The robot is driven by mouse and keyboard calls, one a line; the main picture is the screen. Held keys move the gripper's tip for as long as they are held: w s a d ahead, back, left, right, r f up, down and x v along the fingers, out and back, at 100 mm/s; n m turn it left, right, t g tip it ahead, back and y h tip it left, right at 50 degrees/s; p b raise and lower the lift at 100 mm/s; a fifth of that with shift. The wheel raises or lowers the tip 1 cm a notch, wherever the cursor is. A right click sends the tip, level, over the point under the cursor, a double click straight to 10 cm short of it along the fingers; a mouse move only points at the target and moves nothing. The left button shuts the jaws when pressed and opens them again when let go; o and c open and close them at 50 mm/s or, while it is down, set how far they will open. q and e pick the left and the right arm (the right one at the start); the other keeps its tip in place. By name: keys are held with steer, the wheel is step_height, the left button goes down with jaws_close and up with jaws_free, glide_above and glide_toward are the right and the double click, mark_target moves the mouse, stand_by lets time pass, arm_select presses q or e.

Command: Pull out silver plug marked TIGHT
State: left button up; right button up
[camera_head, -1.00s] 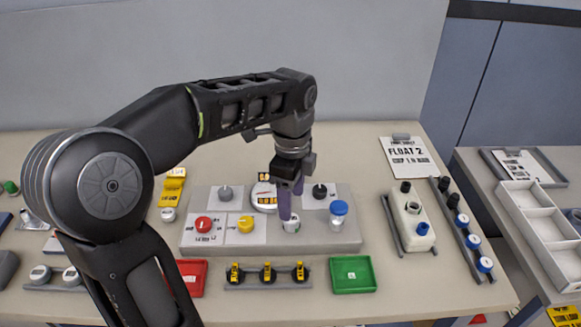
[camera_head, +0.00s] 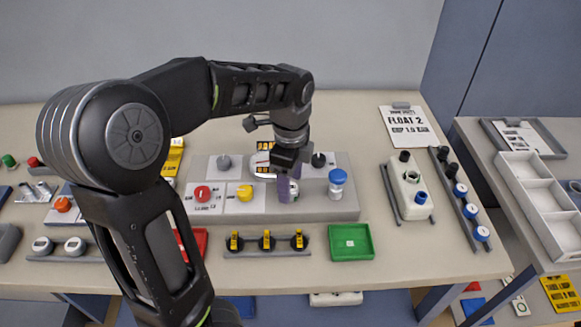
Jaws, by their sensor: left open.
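A grey panel block (camera_head: 320,210) stands on the table. On its front edge is a small silver-white plug (camera_head: 295,187), partly hidden by my left gripper. I cannot read any TIGHT marking on it. My left gripper (camera_head: 288,191) points down at this plug with its purple fingers open. One finger stands just left of the plug; I cannot tell whether the fingers touch it. The panel also holds a red knob (camera_head: 202,193), a yellow knob (camera_head: 244,192), black knobs and a blue-capped white bottle (camera_head: 337,183). My right gripper is not in view.
In front of the panel are a rack of yellow-black parts (camera_head: 267,243), a green tray (camera_head: 351,243) and a red tray, partly behind my left arm. The FLOAT 2 sheet (camera_head: 408,126) lies behind.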

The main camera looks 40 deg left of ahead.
arm_select(q)
steer(key=shift+f, duration=0.95)
steer(key=shift+c, duration=0.2)
jaws_close()
steer(key=c, duration=0.6)
jaws_free()
steer(key=c, duration=0.5)
steer(key=shift+r+p, duration=0.35)
steer(key=shift+r, duration=0.1)
steer(key=shift+r+p, duration=1.7)
steer(key=shift+r, duration=0.35)
